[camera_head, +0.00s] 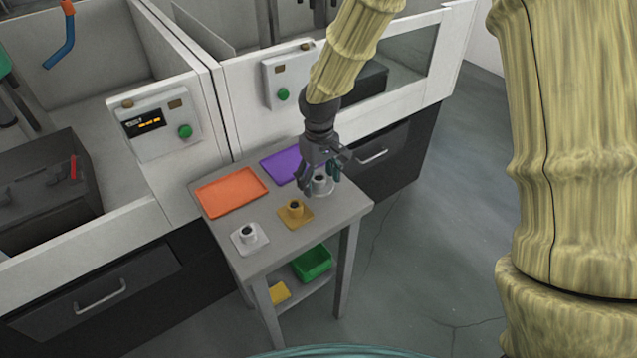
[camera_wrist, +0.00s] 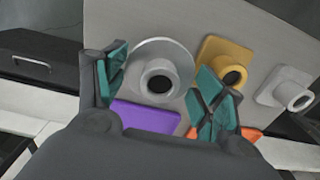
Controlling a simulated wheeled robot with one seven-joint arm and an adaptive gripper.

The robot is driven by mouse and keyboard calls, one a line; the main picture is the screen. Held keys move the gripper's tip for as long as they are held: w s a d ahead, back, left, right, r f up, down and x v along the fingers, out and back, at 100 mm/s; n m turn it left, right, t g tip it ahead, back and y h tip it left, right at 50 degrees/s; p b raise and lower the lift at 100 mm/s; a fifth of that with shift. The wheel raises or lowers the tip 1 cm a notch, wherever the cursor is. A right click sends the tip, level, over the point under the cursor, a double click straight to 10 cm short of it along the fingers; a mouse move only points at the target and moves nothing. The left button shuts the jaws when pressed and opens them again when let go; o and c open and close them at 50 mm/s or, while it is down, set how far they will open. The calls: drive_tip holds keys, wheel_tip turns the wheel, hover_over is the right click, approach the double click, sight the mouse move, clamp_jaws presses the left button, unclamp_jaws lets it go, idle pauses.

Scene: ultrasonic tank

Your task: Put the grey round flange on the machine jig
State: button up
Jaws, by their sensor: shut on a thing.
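The grey round flange (camera_head: 322,188) is at the right back part of the small grey table, with a round rim and a raised hub with a dark bore. In the wrist view the flange (camera_wrist: 165,64) sits between the green-padded fingers. My gripper (camera_head: 319,178) points down over the table and is shut on this flange. Its fingertips (camera_wrist: 161,82) are on both sides of the hub. The flange looks level and at or just above the tabletop; I cannot tell which. I cannot make out the machine jig for certain in either view.
A gold square flange (camera_head: 295,213) and a light square flange (camera_head: 250,238) stand left of the gripper. An orange tray (camera_head: 231,191) and a purple tray (camera_head: 281,165) lie behind. A green bin (camera_head: 312,263) is on the lower shelf. White machines (camera_head: 158,128) stand behind the table.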

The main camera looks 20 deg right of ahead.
sight(319, 186)
drive_tip(key=shift+w+d, duration=0.1)
drive_tip(key=shift+w, duration=0.4)
drive_tip(key=shift+f+p, duration=0.6)
drive_tip(key=shift+f, duration=1.2)
drive_tip(key=shift+f, duration=0.15)
drive_tip(key=o, duration=1.1)
drive_tip(key=shift+o, duration=0.2)
